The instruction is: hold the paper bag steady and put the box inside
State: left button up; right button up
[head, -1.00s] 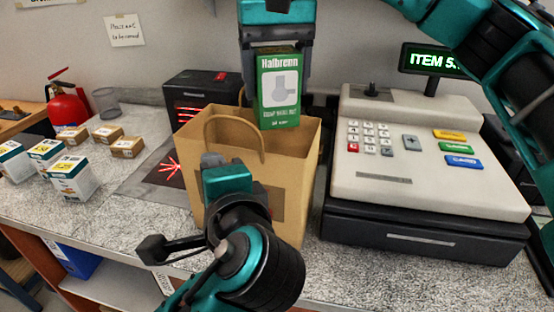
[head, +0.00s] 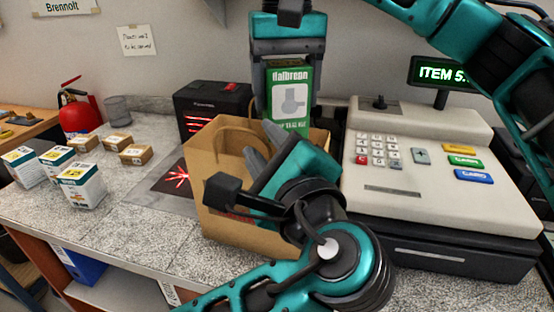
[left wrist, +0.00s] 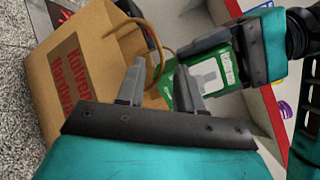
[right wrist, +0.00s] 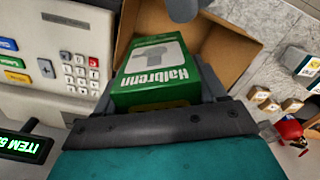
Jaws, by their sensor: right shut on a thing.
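The brown paper bag (head: 213,165) stands open on the counter, with its handle up; its printed side shows in the left wrist view (left wrist: 92,60). My right gripper (head: 287,80) is shut on the green and white Halbrenn box (head: 289,97) and holds it upright at the bag's mouth. The box also shows in the right wrist view (right wrist: 155,75), over the bag's opening. How deep its lower end sits is hidden. My left gripper (head: 262,147) is open at the bag's near upper side. Its fingers (left wrist: 158,85) are apart near the handle and rim.
A cash register (head: 430,165) stands close right of the bag. A black scanner box (head: 212,98) stands behind it. Several small boxes (head: 82,186) and a red extinguisher (head: 78,110) are at the left. Bare counter (head: 130,215) lies front left.

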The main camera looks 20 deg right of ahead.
pick_arm(q)
jog(key=shift+w, duration=0.5)
grip_shut()
